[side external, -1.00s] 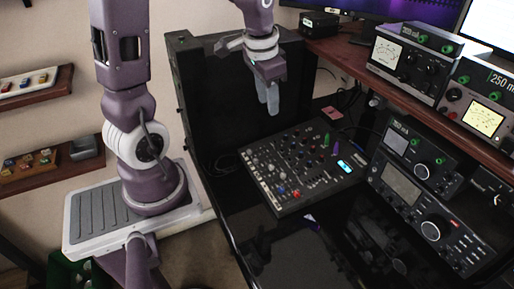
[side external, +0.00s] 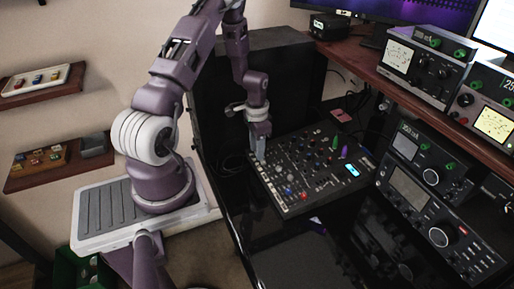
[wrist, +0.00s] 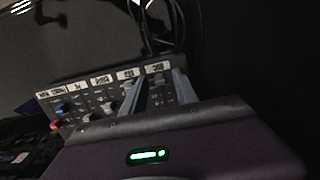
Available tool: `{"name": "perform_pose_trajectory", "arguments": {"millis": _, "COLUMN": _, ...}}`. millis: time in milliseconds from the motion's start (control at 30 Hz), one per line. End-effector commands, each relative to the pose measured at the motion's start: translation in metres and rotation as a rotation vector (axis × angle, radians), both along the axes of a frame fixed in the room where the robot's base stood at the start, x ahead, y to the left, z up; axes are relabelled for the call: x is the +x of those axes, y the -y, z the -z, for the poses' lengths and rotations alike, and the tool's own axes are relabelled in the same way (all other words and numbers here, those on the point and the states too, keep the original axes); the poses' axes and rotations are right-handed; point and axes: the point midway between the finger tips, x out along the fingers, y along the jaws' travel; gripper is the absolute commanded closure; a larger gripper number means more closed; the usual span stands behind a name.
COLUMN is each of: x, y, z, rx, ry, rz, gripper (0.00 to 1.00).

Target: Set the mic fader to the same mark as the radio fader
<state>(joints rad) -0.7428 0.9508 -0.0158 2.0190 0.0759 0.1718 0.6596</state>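The black mixer panel (side external: 300,165) lies on the desk, with a row of white labels along one edge. In the side view my gripper (side external: 259,154) points down at the panel's left corner; contact cannot be told. In the wrist view the two grey fingers of my gripper (wrist: 161,82) stand apart, either side of the strip under the rightmost label (wrist: 155,68). A pale fader cap (wrist: 157,80) shows between them, apparently not clamped. Another pale cap (wrist: 127,84) sits under the neighbouring label (wrist: 128,73). The label words are too small to read surely, so I cannot tell mic from radio.
Several coloured knobs stand on the panel, including a green one (side external: 335,142) and a purple one (side external: 344,152). A radio unit (side external: 420,190) stands right of the panel. Cables (wrist: 165,35) lie beyond the labelled edge. A shelf (side external: 400,85) with meters is at the right.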

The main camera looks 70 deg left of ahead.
Motion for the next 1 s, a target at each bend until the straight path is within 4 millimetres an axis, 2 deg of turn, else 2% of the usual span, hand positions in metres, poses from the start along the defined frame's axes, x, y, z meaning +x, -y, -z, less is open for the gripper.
{"name": "perform_pose_trajectory", "arguments": {"millis": 67, "x": 0.0000, "y": 0.0000, "z": -0.0003, "rx": 0.000, "ry": 0.000, "rz": 0.000, "gripper": 0.65}}
{"name": "perform_pose_trajectory", "arguments": {"millis": 100, "x": 0.0000, "y": 0.0001, "z": -0.0003, "rx": 0.000, "ry": 0.000, "rz": 0.000, "gripper": 0.68}}
{"name": "perform_pose_trajectory", "arguments": {"millis": 267, "x": 0.0000, "y": 0.0002, "z": -0.0005, "rx": 0.000, "ry": 0.000, "rz": -0.001, "gripper": 1.00}}
{"name": "perform_pose_trajectory", "arguments": {"millis": 1000, "x": 0.0000, "y": 0.0001, "z": -0.0010, "rx": 0.000, "ry": 0.000, "rz": -0.001, "gripper": 1.00}}
